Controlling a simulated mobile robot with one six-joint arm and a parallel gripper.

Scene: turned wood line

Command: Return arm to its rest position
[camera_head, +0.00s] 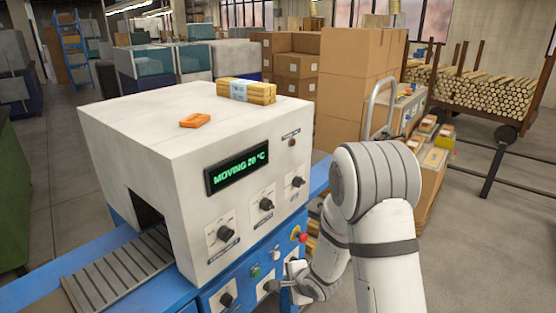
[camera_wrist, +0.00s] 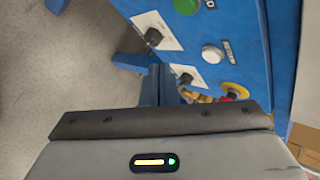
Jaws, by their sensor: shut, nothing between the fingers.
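My arm (camera_head: 372,215) reaches down from the right in the head view, bent at its elbow, towards the blue control panel (camera_head: 243,288) below the white machine. My gripper (camera_head: 274,287) is small there, low in front of the panel and close to its knobs. In the wrist view my gripper (camera_wrist: 162,84) is shut and empty, its fingers together in front of the blue panel (camera_wrist: 260,60). One knob (camera_wrist: 153,37) lies just beyond the fingers, and another knob (camera_wrist: 186,78) is beside the tips. I cannot tell whether the fingers touch anything.
The white machine (camera_head: 130,125) shows "MOVING 20 °C" and bears an orange object (camera_head: 195,120) and a wood bundle (camera_head: 246,91). A roller conveyor (camera_head: 120,275) enters it. A red stop button (camera_head: 303,237) sits near my arm. Cardboard boxes (camera_head: 355,80) stand behind.

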